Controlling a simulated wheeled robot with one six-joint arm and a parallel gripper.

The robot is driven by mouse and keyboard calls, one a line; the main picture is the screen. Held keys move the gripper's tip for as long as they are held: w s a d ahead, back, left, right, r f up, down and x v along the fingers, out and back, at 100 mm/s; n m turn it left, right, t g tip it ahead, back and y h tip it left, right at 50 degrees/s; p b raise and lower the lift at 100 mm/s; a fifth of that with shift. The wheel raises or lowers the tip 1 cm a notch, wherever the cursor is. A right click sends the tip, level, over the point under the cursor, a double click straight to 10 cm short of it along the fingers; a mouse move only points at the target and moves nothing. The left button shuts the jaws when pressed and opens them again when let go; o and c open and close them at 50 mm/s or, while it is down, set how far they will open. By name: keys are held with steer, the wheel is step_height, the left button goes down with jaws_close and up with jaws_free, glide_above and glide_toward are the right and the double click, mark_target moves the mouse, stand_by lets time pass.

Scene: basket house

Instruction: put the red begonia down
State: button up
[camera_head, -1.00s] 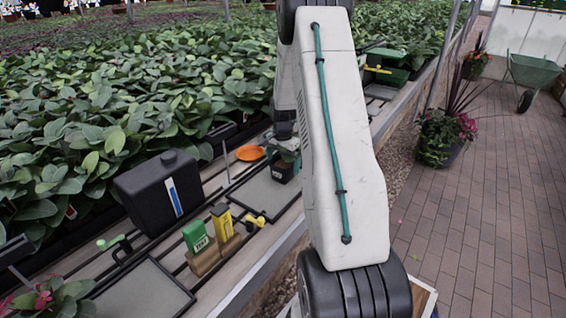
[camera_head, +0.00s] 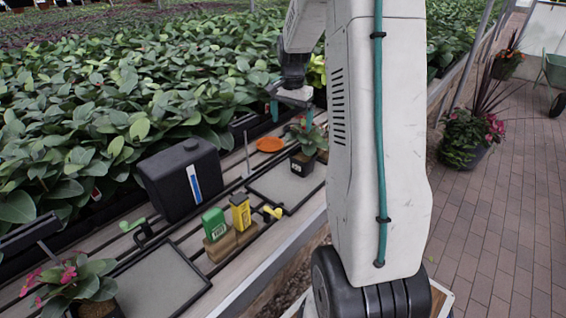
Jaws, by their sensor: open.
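The red begonia (camera_head: 308,138) has green leaves and a small red bloom, in a dark square pot (camera_head: 302,164). It stands upright by the far right end of a grey tray (camera_head: 277,188) on the slatted bench; I cannot tell whether the whole pot base is on the tray. My gripper (camera_head: 291,114) has teal fingers, spread apart and empty, above the begonia and a little behind it in the picture. My pale arm hides the bench to the right of the pot.
A black jerrycan (camera_head: 180,181), a green packet (camera_head: 214,225) and a yellow one (camera_head: 240,211) stand nearby. An orange saucer (camera_head: 269,144) lies behind the tray. A second grey tray (camera_head: 160,282) is bare; a pink-flowered plant (camera_head: 75,286) stands lower left.

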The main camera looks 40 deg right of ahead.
steer(key=s+a+r+n, duration=0.3)
steer(key=s+a+r, duration=0.15)
steer(key=a, duration=0.55)
steer(key=s+a+r+n, duration=0.4)
steer(key=a+r, duration=0.2)
steer(key=a, duration=0.3)
steer(key=s+a+n, duration=0.4)
steer(key=s+a, duration=0.2)
steer(key=s, duration=0.3)
steer(key=s+a+n+t, duration=0.1)
steer(key=s+a+n, duration=0.3)
steer(key=s+a, duration=0.3)
steer(key=shift+s+a+f, duration=0.2)
steer(key=shift+s+f, duration=0.05)
steer(key=shift+s, duration=0.65)
